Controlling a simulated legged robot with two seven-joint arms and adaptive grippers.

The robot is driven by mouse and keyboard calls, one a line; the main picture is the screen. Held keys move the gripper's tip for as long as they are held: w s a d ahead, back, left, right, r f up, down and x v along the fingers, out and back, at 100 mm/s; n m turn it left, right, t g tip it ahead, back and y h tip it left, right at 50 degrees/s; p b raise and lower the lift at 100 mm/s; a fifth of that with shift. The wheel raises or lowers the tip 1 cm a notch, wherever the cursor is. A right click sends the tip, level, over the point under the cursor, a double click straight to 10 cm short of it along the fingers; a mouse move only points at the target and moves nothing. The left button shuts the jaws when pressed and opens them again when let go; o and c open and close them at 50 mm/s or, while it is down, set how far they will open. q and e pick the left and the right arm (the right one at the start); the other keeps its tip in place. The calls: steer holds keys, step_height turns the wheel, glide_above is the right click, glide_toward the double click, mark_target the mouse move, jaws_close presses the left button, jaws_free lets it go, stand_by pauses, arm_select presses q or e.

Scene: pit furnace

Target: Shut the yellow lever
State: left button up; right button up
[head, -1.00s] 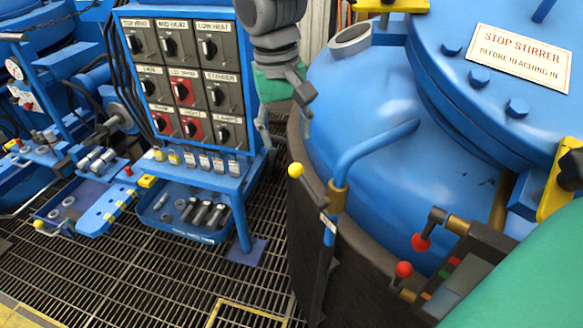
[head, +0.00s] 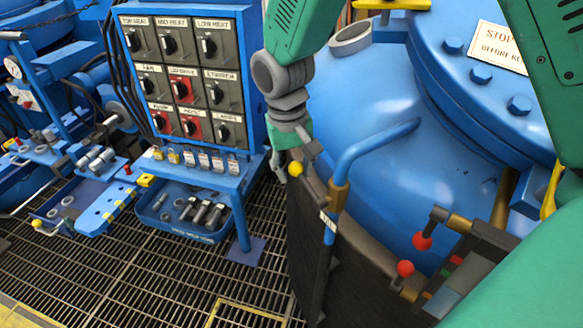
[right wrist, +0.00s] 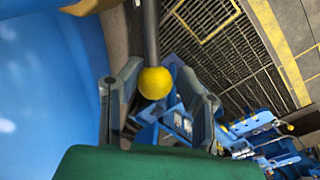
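The yellow lever's round knob (head: 296,169) shows at the rim of the large blue vessel, left of a bent blue pipe. My right gripper (head: 298,158) is at the knob, coming down from above, and partly overlaps it. In the right wrist view, the yellow knob (right wrist: 154,83) sits on a grey rod between the two fingers of my right gripper (right wrist: 160,72). The fingers are open, with a gap on the right side of the knob; I cannot tell whether the left finger touches it. My left gripper is out of view.
The blue vessel (head: 370,110) fills the right. Two red-knobbed levers (head: 404,268) stand low right of the pipe (head: 375,140). A switch panel (head: 185,80) stands left over a tray of bolts (head: 185,213). The grating floor (head: 150,270) is open.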

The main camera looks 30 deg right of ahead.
steer(key=shift+d, duration=0.15)
jaws_close()
steer(key=shift+d, duration=0.2)
steer(key=shift+p, duration=0.35)
steer(key=f+g+p, duration=0.1)
steer(key=p, duration=0.1)
steer(key=g+p, duration=0.1)
steer(key=p, duration=0.1)
steer(key=shift+w+a+f+g, duration=0.15)
steer(key=shift+w+f+g, duration=0.15)
steer(key=shift+w+f, duration=0.1)
arm_select(q)
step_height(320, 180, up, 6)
steer(key=p, duration=0.1)
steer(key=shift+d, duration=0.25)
arm_select(e)
steer(key=shift+f+g, duration=0.6)
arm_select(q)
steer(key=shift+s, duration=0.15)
arm_select(e)
steer(key=o, duration=0.8)
jaws_free()
steer(key=shift+f, duration=0.1)
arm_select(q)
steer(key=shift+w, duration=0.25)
arm_select(e)
steer(key=shift+w+f, duration=0.1)
